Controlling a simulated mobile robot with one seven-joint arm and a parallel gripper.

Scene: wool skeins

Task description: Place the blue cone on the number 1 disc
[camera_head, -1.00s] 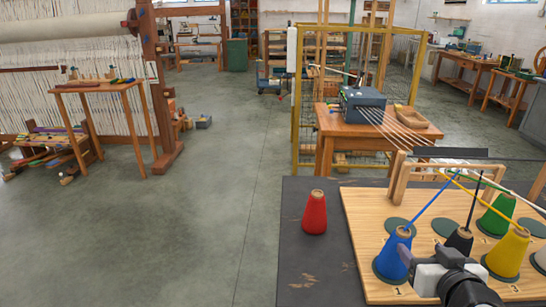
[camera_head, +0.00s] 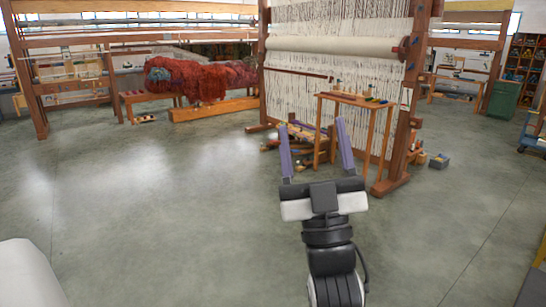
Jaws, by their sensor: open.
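My gripper (camera_head: 313,123) is open, its two purple fingers wide apart and pointing away from me. Nothing is held between them; floor and a distant small wooden table show behind. The blue cone, the number 1 disc and their board are all outside the present head view, so their state now cannot be seen.
A large loom (camera_head: 340,45) stands beyond my gripper, with a small wooden table (camera_head: 358,100) before it. Red wool (camera_head: 215,80) lies on a bench (camera_head: 135,97) at the back left. Open concrete floor (camera_head: 150,200) spreads at left. A dark edge (camera_head: 532,292) shows at lower right.

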